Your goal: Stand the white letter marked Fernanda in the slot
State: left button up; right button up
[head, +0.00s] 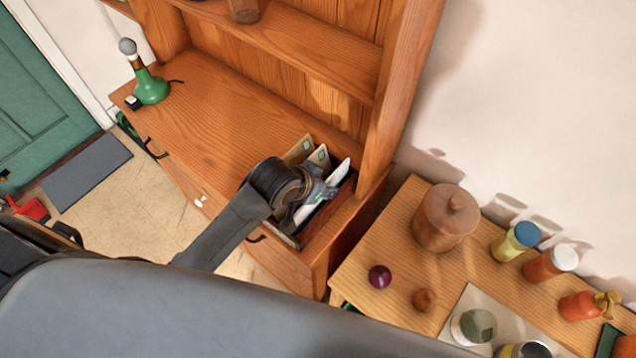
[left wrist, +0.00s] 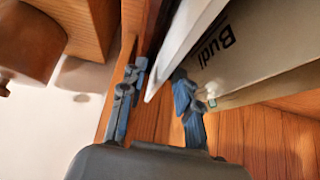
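A wooden letter rack (head: 338,205) stands at the right end of the wooden dresser. Several envelopes stand tilted in it: a tan one (head: 297,150) at the back, a cream one (head: 320,156), and a white letter (head: 341,173) in front. No Fernanda marking is readable. My left gripper (head: 318,190) is at the rack, over the white letter. In the left wrist view the gripper (left wrist: 160,82) is open. The white letter's edge (left wrist: 183,38) reaches between its fingers, without a clear grip. An envelope marked Budi (left wrist: 245,45) is just right of the right finger. My right gripper is out of view.
The dresser's side post rises close to the rack. The dresser top (head: 215,105) is clear between the rack and a green bottle-like object (head: 150,88). A side table to the right holds a wooden canister (head: 445,217), an onion (head: 380,277) and several jars.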

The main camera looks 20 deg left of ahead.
pick_arm(q)
jog(key=v, duration=1.2)
jog(key=shift+f, duration=0.1)
